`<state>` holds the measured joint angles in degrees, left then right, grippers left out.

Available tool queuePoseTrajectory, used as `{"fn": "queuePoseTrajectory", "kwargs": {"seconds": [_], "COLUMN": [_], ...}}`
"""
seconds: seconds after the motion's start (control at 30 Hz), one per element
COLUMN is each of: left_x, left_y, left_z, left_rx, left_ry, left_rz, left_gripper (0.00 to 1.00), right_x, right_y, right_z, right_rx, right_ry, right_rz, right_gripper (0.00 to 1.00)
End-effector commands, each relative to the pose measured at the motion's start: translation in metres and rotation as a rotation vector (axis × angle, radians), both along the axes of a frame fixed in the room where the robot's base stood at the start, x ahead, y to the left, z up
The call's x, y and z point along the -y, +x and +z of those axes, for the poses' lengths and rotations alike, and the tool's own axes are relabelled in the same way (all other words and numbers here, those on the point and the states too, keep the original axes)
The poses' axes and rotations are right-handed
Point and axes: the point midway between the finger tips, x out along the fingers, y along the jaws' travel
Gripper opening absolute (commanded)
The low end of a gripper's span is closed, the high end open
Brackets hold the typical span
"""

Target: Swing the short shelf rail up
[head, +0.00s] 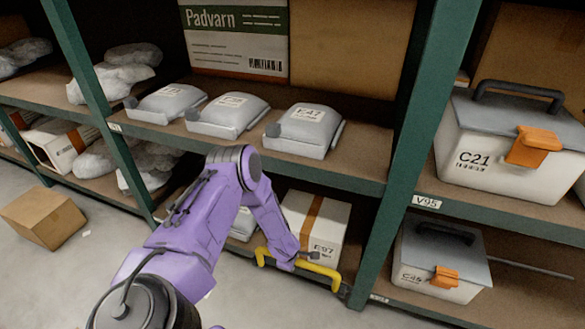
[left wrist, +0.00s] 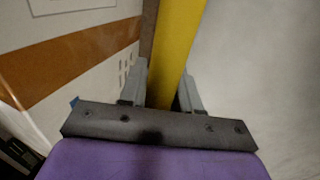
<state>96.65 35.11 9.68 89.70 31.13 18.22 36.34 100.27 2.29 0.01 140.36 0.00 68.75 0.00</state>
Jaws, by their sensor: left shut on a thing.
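The short shelf rail (head: 322,270) is a yellow bar with bent ends. It runs across the front of a lower shelf bay, in front of a white box with a brown band. My left gripper (head: 306,261) reaches down to the middle of the rail and is shut on it. In the left wrist view the yellow rail (left wrist: 176,45) passes between the two grey fingers of the gripper (left wrist: 162,90). My arm hides part of the bay behind. My right gripper is not in view.
The white box (head: 322,222) marked E97 stands right behind the rail. Green uprights (head: 408,150) flank the bay. Grey packs (head: 304,130) lie on the shelf above. Lidded bins (head: 500,150) fill the right bay. A cardboard box (head: 43,217) sits on the floor at left.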

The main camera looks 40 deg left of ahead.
Motion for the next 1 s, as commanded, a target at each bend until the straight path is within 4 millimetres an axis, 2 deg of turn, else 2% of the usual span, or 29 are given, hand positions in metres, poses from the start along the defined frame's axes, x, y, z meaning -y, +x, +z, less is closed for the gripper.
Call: {"fn": "queuePoseTrajectory", "kwargs": {"seconds": [0.6, 0.63, 0.67, 0.93, 1.0], "left_x": [-0.0020, -0.0021, -0.0022, -0.0019, -0.0013], "left_y": [0.0029, 0.0028, 0.0027, 0.0014, 0.0002], "left_z": [0.0001, 0.0001, 0.0001, 0.0004, 0.0055], "left_rx": [0.002, 0.002, 0.001, 0.000, 0.000], "left_ry": [0.006, 0.006, 0.006, 0.004, 0.003], "left_rz": [-0.002, -0.002, -0.002, -0.001, 0.000], "left_gripper": [0.00, 0.42, 0.52, 0.53, 0.53], "right_x": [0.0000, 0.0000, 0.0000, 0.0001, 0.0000], "right_y": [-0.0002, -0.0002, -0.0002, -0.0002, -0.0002], "right_z": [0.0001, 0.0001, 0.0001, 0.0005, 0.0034], "right_rx": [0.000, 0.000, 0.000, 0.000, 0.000], "right_ry": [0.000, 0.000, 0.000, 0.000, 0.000], "right_rz": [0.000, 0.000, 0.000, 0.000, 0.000], "right_gripper": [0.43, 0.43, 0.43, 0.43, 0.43]}}
